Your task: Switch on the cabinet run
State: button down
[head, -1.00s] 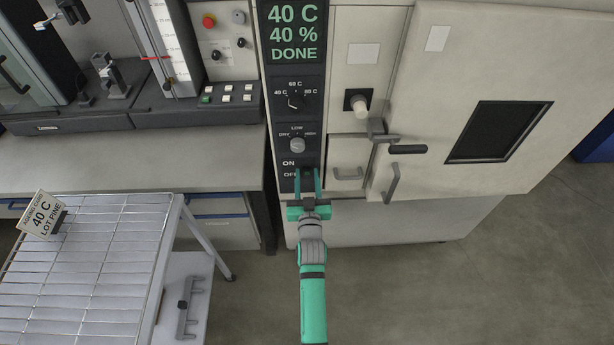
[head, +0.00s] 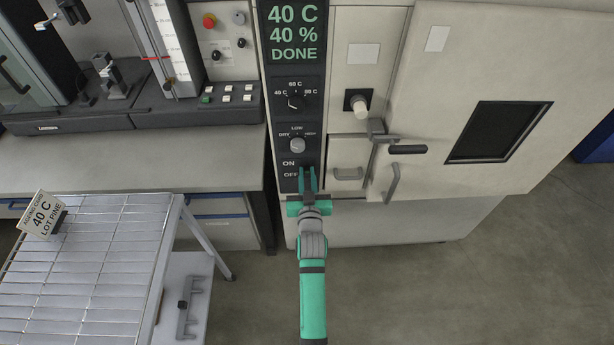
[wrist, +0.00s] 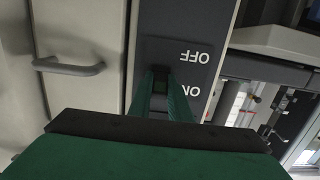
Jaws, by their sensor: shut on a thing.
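The cabinet's dark control panel (head: 284,150) carries a display (head: 293,33) reading 40 C, 40 %, DONE. Below it are a temperature dial (head: 296,101) marked 40, 60 and 80 C and a pale humidity knob (head: 297,145). The ON/OFF switch (wrist: 160,82) is at the panel's lower end, mostly hidden by my fingers. My gripper (head: 307,172) is shut on it from the front. In the wrist view, the fingers straddle a dark piece beside the upside-down OFF and ON labels. Which position the switch is in cannot be told.
The cabinet door (head: 460,90) with its dark window is right of the panel and looks closed. A wire-rack cart (head: 90,270) with a card reading 40 C LOT PINE (head: 41,214) stands at front left. A bench (head: 130,165) holds test equipment behind it. Floor at right is clear.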

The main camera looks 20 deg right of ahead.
jog(key=shift+a+r, duration=0.1)
dwell(0.3)
jog(key=c, duration=1.6)
grip_release()
jog(key=shift+c, duration=0.2)
jog(key=v, duration=1)
jog(key=shift+s+r, duration=0.25)
jog(key=shift+s, duration=0.1)
jog(key=shift+a, duration=0.1)
jog(key=s+a+f+n+y, duration=0.1)
jog(key=s+a+f, duration=0.15)
jog(key=s, duration=0.35)
jog(key=s+a+f+y, duration=0.1)
jog(key=s+a, duration=0.3)
jog(key=s, duration=0.3)
jog(key=s+a+f+n+y, duration=0.1)
jog(key=s+a, duration=0.2)
jog(key=s, duration=0.3)
jog(key=s+a+r, duration=0.3)
jog(key=s, duration=0.5)
jog(key=s+a+r+n+g+y, duration=0.1)
jog(key=s+a+r, duration=0.2)
jog(key=s, duration=0.5)
jog(key=shift+s+a+y, duration=0.3)
jog(key=shift+a, duration=0.3)
